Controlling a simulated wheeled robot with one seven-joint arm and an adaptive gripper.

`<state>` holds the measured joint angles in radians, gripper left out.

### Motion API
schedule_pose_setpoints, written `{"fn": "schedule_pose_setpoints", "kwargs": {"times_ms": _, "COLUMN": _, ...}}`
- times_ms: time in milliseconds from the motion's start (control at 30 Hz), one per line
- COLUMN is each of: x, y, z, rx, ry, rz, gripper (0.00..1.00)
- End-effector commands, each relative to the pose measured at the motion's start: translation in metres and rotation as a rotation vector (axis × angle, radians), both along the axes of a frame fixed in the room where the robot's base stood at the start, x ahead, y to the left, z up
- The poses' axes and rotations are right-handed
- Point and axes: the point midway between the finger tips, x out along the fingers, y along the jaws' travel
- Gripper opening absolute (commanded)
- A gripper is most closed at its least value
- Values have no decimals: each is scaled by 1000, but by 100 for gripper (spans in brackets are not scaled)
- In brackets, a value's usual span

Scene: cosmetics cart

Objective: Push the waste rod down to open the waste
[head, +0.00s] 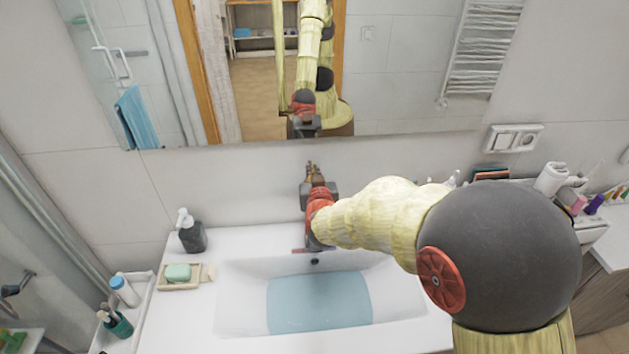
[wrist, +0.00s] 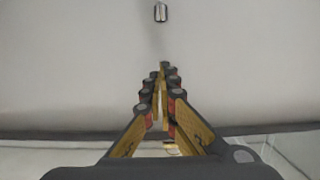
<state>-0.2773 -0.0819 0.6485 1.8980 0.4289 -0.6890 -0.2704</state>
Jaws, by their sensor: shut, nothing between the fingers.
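The white sink (head: 240,300) holds a pool of blue water (head: 320,300). My gripper (head: 311,168) is above the back rim of the sink, close to the tiled wall and below the mirror. In the wrist view my gripper (wrist: 162,72) has its fingers together with nothing between them. A small metallic piece (wrist: 160,13) shows at the top edge of the wrist view, apart from the fingertips; I cannot tell if it is the waste rod. In the head view my arm covers the middle of the back rim, and I cannot make out the rod or the faucet there.
A dark soap dispenser (head: 192,236) and a green soap bar on a dish (head: 179,274) stand left of the basin. A bottle (head: 124,291) and a brush cup (head: 118,326) are farther left. The mirror (head: 400,80) is above. Toiletries (head: 551,178) crowd the right.

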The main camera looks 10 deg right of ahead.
Motion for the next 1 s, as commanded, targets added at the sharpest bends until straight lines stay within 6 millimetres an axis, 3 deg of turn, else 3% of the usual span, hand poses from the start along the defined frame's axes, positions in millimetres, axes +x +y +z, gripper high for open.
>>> {"fn": "schedule_pose_setpoints", "kwargs": {"times_ms": 33, "x": -3, "y": 0, "z": -14, "rx": -3, "ry": 7, "rz": 1, "gripper": 0}}
{"fn": "schedule_pose_setpoints", "kwargs": {"times_ms": 200, "x": -3, "y": 0, "z": -32, "rx": -2, "ry": 4, "rz": 1, "gripper": 0}}
{"fn": "schedule_pose_setpoints", "kwargs": {"times_ms": 733, "x": -4, "y": 1, "z": -40, "rx": 0, "ry": 3, "rz": 2, "gripper": 0}}
{"fn": "schedule_pose_setpoints", "kwargs": {"times_ms": 1000, "x": -3, "y": 0, "z": -61, "rx": -1, "ry": 3, "rz": 1, "gripper": 0}}
